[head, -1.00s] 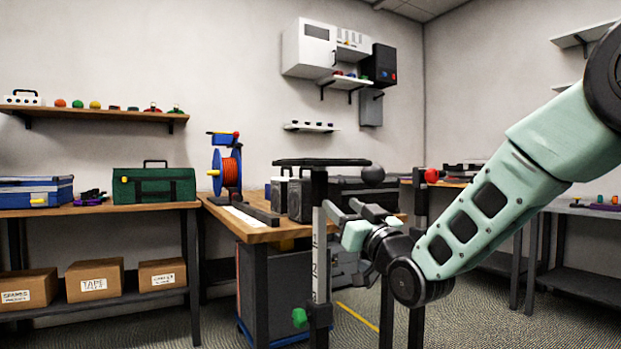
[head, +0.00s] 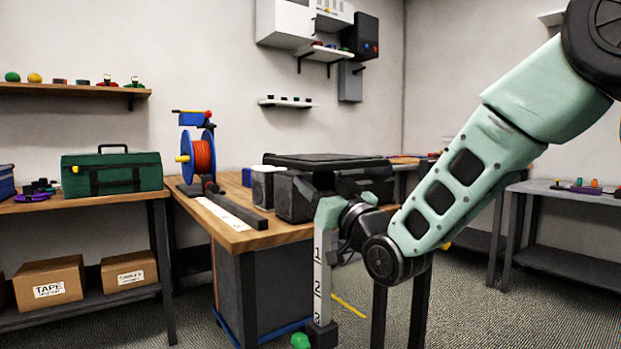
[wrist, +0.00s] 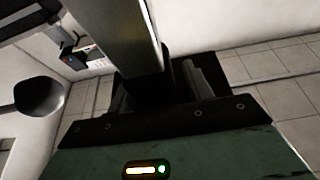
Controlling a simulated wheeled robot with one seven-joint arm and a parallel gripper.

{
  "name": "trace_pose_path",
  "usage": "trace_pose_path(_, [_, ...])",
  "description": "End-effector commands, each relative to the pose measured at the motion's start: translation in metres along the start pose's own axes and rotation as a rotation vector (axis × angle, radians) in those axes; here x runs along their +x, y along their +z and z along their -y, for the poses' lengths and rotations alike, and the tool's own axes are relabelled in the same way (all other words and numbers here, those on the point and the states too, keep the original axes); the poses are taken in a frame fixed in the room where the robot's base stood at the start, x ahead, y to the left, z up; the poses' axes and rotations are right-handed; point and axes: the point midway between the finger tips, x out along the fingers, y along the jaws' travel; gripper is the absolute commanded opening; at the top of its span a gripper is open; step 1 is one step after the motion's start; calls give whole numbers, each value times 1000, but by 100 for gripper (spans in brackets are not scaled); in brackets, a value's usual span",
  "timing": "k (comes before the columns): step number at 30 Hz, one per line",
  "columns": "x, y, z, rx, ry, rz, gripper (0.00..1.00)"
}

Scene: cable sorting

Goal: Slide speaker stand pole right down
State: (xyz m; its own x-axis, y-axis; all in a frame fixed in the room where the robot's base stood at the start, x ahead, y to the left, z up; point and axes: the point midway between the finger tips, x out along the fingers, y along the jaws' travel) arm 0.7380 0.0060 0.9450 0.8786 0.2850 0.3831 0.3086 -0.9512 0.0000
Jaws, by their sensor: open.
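In the wrist view a grey post (wrist: 122,38) reaches in to my gripper (wrist: 165,88), whose jaws are open. I cannot tell whether the fingers touch the pole.
A wooden table (head: 235,238) with a cable reel (head: 200,153) and black speaker boxes is behind the pole. A dark ball (wrist: 38,96) is at the left of the wrist view. Dark posts (head: 421,300) stand right of the pole.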

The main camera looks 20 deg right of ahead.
Motion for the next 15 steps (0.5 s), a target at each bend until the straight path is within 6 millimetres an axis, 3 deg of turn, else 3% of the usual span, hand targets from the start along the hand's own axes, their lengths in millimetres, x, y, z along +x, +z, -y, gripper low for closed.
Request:
trace_pose_path(8, [0, 0, 0, 0, 0, 0, 48])
trace_pose_path(13, [0, 0, 0, 0, 0, 0, 1])
trace_pose_path(15, [0, 0, 0, 0, 0, 0, 0])
